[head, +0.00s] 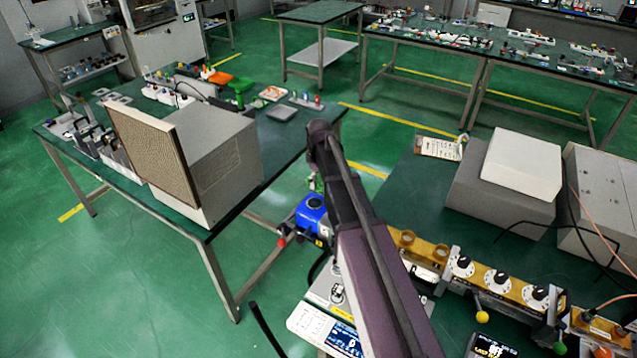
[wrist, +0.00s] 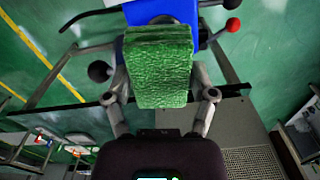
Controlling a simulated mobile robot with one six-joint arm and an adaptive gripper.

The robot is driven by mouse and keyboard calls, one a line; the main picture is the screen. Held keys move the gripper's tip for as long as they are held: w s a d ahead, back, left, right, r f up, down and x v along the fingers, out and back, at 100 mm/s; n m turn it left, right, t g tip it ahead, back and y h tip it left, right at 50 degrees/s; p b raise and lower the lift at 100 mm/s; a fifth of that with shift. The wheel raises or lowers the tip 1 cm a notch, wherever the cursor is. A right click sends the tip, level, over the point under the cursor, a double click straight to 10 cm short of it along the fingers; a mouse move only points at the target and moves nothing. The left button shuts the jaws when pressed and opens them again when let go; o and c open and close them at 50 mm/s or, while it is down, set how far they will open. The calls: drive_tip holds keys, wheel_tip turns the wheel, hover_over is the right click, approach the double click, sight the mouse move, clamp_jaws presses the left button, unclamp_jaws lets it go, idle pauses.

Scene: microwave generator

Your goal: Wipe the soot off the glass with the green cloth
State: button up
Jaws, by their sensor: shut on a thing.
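The green cloth (wrist: 160,65) is a thick, folded, textured block in the wrist view. My gripper (wrist: 163,97) is shut on it, with one finger on each side. The cloth covers part of a blue device (wrist: 185,12) behind it; I cannot tell whether they touch. A blue device with a dark cap also shows in the head view (head: 311,213), left of my arm. My gripper and the cloth cannot be made out clearly in the head view. I cannot pick out the sooty glass in either view.
A red ball knob (wrist: 233,25) and a black ball (wrist: 99,71) flank the cloth. A bench with a large grey box (head: 225,155) stands at left. Dials (head: 463,264) and pale boxes (head: 522,160) crowd the right bench. Green floor (head: 130,270) is clear at lower left.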

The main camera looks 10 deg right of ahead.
drive_tip(key=shift+s+n, duration=0.3)
drive_tip(key=shift+n, duration=0.5)
drive_tip(key=shift+f, duration=0.1)
